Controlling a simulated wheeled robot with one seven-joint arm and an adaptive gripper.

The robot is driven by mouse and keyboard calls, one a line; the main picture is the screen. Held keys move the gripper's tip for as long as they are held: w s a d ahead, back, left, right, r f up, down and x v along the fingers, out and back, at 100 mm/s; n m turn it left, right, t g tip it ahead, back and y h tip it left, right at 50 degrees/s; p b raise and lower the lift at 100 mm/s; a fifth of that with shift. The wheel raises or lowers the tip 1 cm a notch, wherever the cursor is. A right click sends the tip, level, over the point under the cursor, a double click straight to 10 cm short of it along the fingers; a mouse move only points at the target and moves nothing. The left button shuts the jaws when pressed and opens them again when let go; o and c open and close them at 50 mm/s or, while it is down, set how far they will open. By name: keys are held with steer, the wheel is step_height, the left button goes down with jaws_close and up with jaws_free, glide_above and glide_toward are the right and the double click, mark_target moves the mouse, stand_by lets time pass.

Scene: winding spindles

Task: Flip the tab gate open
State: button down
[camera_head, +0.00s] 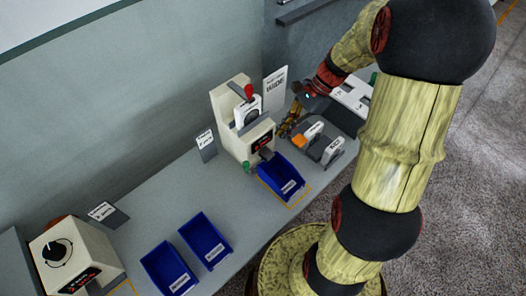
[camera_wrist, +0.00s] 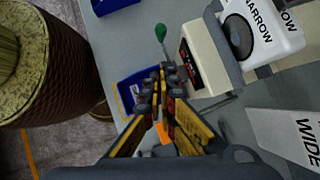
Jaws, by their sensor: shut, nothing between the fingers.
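The cream machine (camera_head: 243,125) stands on the bench, with a red-knobbed lever (camera_head: 248,92) on top and a dark display on its front. A dark grey tab (camera_head: 266,154) sticks out low on its front, above a blue bin (camera_head: 282,178); it may be the tab gate, but I cannot tell its position. A green knob (camera_head: 246,166) is beside it and also shows in the wrist view (camera_wrist: 161,32). My gripper (camera_head: 286,132) is shut and empty, right of the machine. In the wrist view its fingertips (camera_wrist: 166,72) overlap the bin's edge and hide the tab area.
A WIDE card (camera_head: 275,88) stands behind. Two blue bins (camera_head: 205,238) and another cream machine (camera_head: 70,255) are at left. The bench between is mostly clear.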

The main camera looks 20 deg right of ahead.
steer(key=a+r+b+x, duration=0.1)
steer(key=b+x, duration=0.2)
steer(key=x, duration=1)
steer(key=shift+a+b, duration=0.3)
steer(key=shift+a, duration=0.15)
steer(key=a, duration=0.1)
steer(key=s+a+p, duration=0.1)
steer(key=a, duration=0.1)
steer(key=a+p, duration=0.1)
steer(key=a, duration=0.1)
steer(key=shift+s, duration=0.3)
steer(key=shift+d+r, duration=0.1)
steer(key=shift+d, duration=0.05)
